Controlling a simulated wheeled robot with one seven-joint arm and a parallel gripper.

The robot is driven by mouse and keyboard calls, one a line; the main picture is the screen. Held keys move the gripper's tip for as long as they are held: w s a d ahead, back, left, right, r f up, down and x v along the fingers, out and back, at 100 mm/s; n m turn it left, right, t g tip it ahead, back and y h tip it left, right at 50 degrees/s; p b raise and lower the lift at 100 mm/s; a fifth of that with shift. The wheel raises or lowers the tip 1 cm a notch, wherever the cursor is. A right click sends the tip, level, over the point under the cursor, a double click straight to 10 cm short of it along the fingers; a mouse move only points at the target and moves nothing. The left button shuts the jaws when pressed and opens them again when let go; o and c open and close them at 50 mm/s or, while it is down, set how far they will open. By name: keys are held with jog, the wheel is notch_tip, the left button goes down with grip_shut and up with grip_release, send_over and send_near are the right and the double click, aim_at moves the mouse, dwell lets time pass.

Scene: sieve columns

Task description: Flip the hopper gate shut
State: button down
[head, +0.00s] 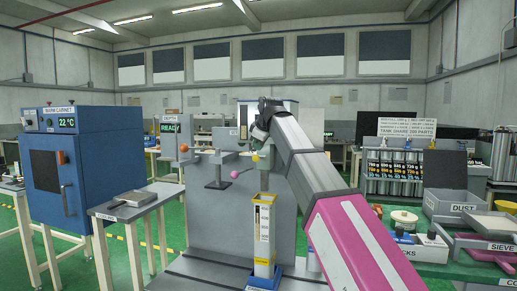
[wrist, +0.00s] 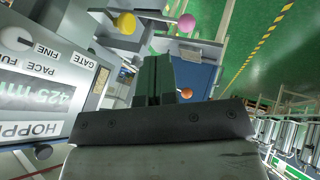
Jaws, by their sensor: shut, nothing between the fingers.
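The hopper (wrist: 80,85) is a grey body at the left of the wrist view, with a label reading HOPPER and smaller labels reading GATE, PACE and FINE. Its upright backing panel (head: 215,219) stands mid-picture in the head view. A yellow ball knob (head: 256,157), a pink one (head: 235,174) and an orange one (head: 184,148) stick out there. The yellow knob (wrist: 125,22) and pink knob (wrist: 187,22) also show in the wrist view. I cannot tell which knob belongs to the gate. My gripper (head: 259,133) is shut and empty in front of the hopper, partly hiding it; its fingers (wrist: 156,80) appear apart from the yellow knob.
A yellow-and-white column (head: 264,230) stands below the hopper. A blue warm cabinet (head: 70,165) and small table (head: 128,203) are at left. The right bench holds a DUST bin (head: 462,209), a sieve tray (head: 490,247) and a rack of cylinders (head: 400,165).

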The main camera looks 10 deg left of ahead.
aim_at(256, 156)
jog(key=w+a+f, duration=0.1)
jog(key=w+f, duration=0.1)
jog(key=w+a+f, duration=0.1)
jog(key=w+f, duration=0.1)
jog(key=w+a+f, duration=0.1)
jog(key=w+f, duration=0.1)
jog(key=w, duration=0.1)
jog(key=shift+f, duration=0.3)
jog(key=shift+w, duration=0.55)
jog(key=w, duration=0.5)
jog(key=shift+w+d, duration=0.25)
jog(key=shift+w, duration=0.05)
